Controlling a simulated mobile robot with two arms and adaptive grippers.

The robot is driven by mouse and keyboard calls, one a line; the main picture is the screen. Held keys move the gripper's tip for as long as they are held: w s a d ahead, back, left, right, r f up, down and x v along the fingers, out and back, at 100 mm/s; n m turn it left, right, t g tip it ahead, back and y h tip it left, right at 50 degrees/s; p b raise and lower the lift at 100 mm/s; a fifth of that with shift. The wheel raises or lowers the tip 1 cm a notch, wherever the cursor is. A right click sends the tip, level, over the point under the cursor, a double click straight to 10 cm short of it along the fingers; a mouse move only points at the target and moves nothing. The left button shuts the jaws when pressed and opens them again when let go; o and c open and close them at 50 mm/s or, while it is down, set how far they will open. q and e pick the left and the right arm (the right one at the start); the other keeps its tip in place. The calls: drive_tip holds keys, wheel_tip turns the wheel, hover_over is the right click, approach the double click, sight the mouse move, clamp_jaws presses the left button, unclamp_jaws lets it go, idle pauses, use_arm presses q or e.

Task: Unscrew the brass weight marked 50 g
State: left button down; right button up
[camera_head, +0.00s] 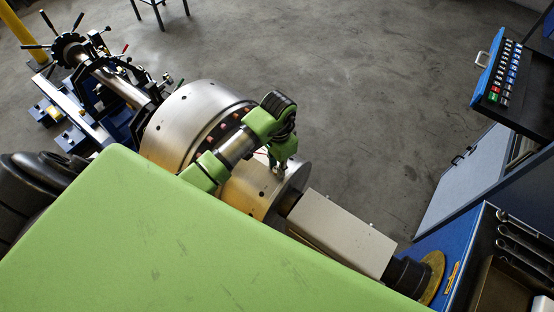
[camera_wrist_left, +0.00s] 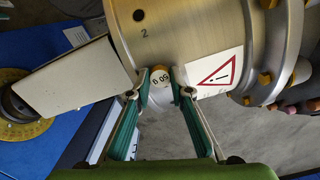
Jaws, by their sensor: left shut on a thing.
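The metal rotor (camera_head: 258,190) lies on the balancing machine in the head view, with holes on its drum. In the left wrist view its curved surface (camera_wrist_left: 190,30) shows a hole marked 2 and a warning triangle label. My left gripper (camera_head: 281,166) is at the rotor's side, and it also shows in the left wrist view (camera_wrist_left: 162,88). Its fingers are shut on the pale, round weight (camera_wrist_left: 159,76), whose marking reads 50 g upside down. The weight sits against the rotor's lower edge in that view; its thread is hidden. My right gripper is out of view.
A grey box-shaped housing (camera_head: 343,236) stands to the right of the rotor. A blue bench (camera_head: 450,250) with wrenches is at the lower right. A panel of coloured items (camera_head: 505,75) is at the upper right.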

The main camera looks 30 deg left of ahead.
use_arm(q)
drive_tip(key=shift+n, duration=0.3)
drive_tip(key=c, duration=1.8)
unclamp_jaws()
drive_tip(key=shift+o, duration=0.2)
drive_tip(key=shift+c, duration=0.6)
